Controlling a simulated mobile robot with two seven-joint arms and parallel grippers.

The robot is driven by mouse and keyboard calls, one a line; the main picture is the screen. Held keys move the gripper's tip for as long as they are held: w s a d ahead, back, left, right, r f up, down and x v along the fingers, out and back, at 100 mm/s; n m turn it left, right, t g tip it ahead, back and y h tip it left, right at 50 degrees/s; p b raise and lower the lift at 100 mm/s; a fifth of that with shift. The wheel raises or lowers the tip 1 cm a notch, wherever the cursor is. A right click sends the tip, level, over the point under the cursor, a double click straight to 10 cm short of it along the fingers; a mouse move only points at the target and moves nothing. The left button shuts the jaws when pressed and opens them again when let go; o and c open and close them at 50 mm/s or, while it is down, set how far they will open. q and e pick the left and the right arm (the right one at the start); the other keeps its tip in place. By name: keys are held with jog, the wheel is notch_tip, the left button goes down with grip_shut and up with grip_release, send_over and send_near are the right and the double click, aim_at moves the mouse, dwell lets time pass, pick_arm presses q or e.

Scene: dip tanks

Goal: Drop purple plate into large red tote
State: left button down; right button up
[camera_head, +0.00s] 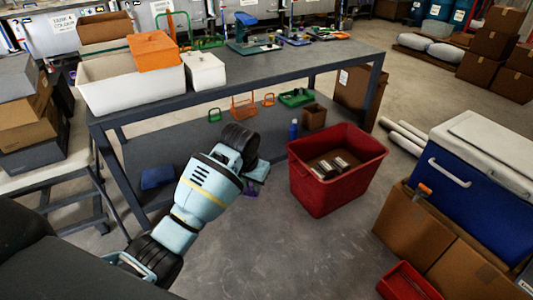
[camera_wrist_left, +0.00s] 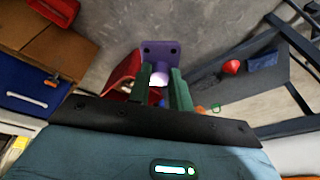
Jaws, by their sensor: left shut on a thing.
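The purple plate (camera_wrist_left: 160,48) shows in the left wrist view with two dark holes and a short stem. My left gripper (camera_wrist_left: 161,84) is shut on it, with one finger on each side of the stem. In the head view only a small purple part of the plate (camera_head: 250,191) shows below my wrist, and my arm hides most of my left gripper. The large red tote (camera_head: 338,193) stands on the floor to the right of it, apart from it. The tote holds several metal-looking pieces. Part of a red wall (camera_wrist_left: 120,72) shows behind the left finger in the wrist view.
A grey workbench (camera_head: 230,91) with a lower shelf stands behind and left of the tote. A blue cooler (camera_head: 466,190) on cardboard boxes stands at the right. A small red bin (camera_head: 408,283) sits at the lower right. The floor before the tote is clear.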

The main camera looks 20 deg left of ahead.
pick_arm(q)
jog(key=s+d+f, duration=0.1)
jog(key=s+f, duration=0.2)
jog(key=s, duration=0.7)
jog(key=s+d+f+n, duration=0.1)
jog(key=s+f, duration=0.1)
jog(key=s, duration=0.7)
jog(key=shift+s+f, duration=0.35)
jog(key=shift+f, duration=0.05)
